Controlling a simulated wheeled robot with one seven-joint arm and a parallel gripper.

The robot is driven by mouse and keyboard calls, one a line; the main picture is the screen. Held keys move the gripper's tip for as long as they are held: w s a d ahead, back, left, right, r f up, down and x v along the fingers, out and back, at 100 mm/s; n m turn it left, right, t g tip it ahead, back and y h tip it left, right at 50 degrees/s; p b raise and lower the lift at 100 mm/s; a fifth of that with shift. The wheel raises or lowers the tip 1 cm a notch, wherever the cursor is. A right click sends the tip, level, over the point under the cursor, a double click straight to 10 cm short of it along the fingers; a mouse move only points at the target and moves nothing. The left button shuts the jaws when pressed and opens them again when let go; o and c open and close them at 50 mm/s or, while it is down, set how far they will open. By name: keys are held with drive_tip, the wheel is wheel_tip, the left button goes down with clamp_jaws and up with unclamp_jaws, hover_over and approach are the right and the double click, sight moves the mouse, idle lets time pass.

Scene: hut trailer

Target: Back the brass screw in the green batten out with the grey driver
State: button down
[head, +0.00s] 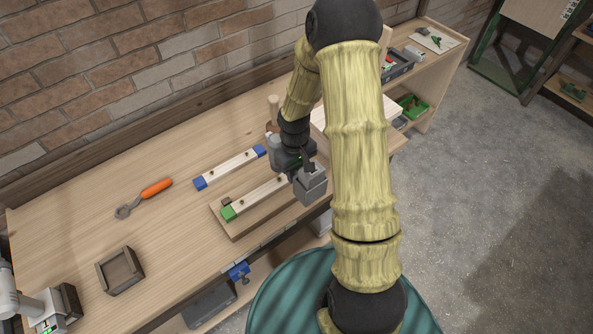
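The green batten (262,192) is a pale strip with a green end block at its left, lying on a wooden board. A small dark brass-coloured dot (242,202) on it looks like a screw head; its height is too small to judge. My gripper (309,186) is over the right end of this batten, at the end of my yellow arm. Its fingers cannot be made out clearly, nor can contact with the batten. I cannot identify the grey driver; a grey block shows at my gripper, but I cannot tell whether it is held or part of the gripper. The arm hides the batten's right end.
A blue-ended batten (230,167) lies behind. An orange-handled tool (145,197) and a small open wooden box (121,271) are to the left. A green bin (413,106) stands at the right. The left bench top between them is clear.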

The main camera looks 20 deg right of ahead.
drive_tip(key=d+r+p, duration=0.4)
drive_tip(key=d, duration=0.3)
drive_tip(key=shift+p, duration=0.35)
drive_tip(key=shift+w, duration=0.1)
idle(0.6)
